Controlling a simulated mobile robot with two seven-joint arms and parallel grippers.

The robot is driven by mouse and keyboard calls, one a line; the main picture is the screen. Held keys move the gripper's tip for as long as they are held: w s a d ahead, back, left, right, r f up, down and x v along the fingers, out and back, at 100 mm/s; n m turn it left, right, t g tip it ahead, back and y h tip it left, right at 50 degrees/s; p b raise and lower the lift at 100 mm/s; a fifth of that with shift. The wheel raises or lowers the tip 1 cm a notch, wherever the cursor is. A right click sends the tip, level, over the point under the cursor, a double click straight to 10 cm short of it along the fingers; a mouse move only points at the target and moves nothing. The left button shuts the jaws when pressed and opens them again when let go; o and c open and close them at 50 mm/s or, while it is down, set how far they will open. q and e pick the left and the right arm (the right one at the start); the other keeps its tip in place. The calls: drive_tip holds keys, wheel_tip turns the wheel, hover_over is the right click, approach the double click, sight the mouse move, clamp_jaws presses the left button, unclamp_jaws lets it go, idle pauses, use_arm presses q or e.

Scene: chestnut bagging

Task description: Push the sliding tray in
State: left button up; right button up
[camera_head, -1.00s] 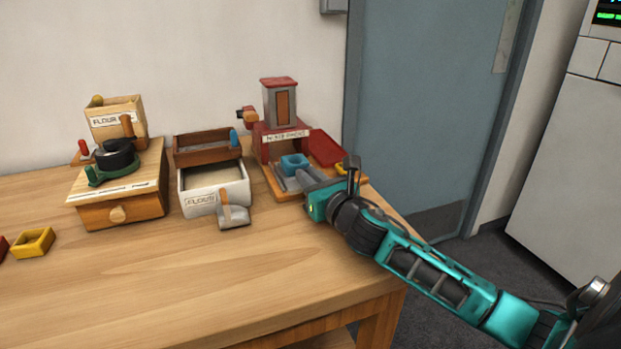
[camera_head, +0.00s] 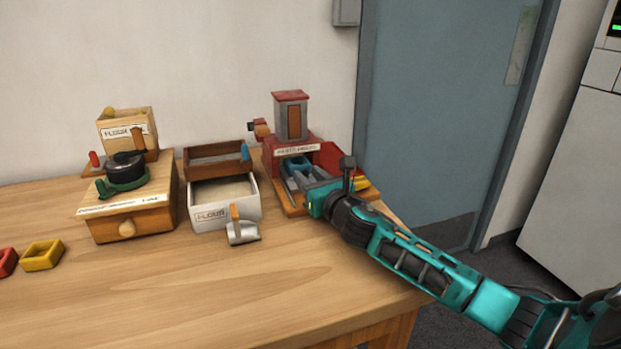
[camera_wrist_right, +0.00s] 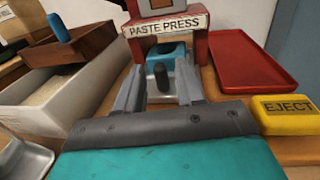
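The paste press (camera_head: 292,118) is a red and grey machine at the back right of the table; its label shows in the right wrist view (camera_wrist_right: 166,25). The sliding tray is small and blue (camera_head: 295,163), low at the press's front opening. In the right wrist view the blue tray (camera_wrist_right: 172,50) sits under the label, with a dark upright knob (camera_wrist_right: 162,76) in front of it. My right gripper (camera_head: 303,177) is open and low in front of the press. Its fingers stand on either side of the knob; contact is unclear. My left gripper is out of view.
A red tray (camera_wrist_right: 255,62) and a yellow EJECT block (camera_wrist_right: 287,114) lie to the right. A white flour box (camera_head: 224,214) with a metal scoop (camera_head: 242,233) and a brown box (camera_head: 217,162) stand left.

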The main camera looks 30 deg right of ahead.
drive_tip(key=shift+s, duration=0.15)
drive_tip(key=s, duration=0.8)
drive_tip(key=s+a, duration=0.1)
drive_tip(key=s, duration=0.3)
drive_tip(key=shift+s, duration=0.3)
